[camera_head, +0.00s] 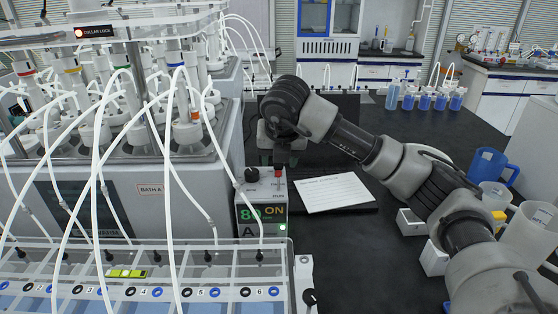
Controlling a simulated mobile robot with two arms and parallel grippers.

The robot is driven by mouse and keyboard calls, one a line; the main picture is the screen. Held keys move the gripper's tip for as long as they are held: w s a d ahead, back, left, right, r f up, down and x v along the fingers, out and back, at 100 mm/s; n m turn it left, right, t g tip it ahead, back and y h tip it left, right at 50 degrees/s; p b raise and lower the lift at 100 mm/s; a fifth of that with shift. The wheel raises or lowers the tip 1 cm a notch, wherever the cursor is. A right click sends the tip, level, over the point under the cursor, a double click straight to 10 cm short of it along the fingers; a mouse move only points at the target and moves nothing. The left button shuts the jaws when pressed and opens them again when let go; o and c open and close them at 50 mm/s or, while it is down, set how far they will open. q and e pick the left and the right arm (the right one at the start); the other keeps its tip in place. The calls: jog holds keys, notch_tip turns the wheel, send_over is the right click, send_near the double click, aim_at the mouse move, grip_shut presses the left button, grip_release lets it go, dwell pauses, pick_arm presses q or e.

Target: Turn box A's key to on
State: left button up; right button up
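Box A (262,218) is a small grey control box at the right side of the bath. Its dark front shows a green "80", a yellow "ON" and a letter "A", with a small green light lit at the lower right. On its top are a black knob (252,174) at the left and a small red-topped part (278,172) at the right, which may be the key. My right gripper (282,158) points down just above the red part. Its fingertips are small and dark, so I cannot tell whether they touch it or are closed. My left gripper is not in view.
Bath A (150,189) with many white tubes stands at the left, and a clear numbered rack (180,265) lies in front. A white sheet (333,192) on a dark clipboard lies right of the box. A blue jug (490,166) and beakers stand at the far right.

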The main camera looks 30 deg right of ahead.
jog(key=v, duration=0.9)
jog(key=shift+r+b, duration=0.2)
jog(key=shift+b, duration=0.1)
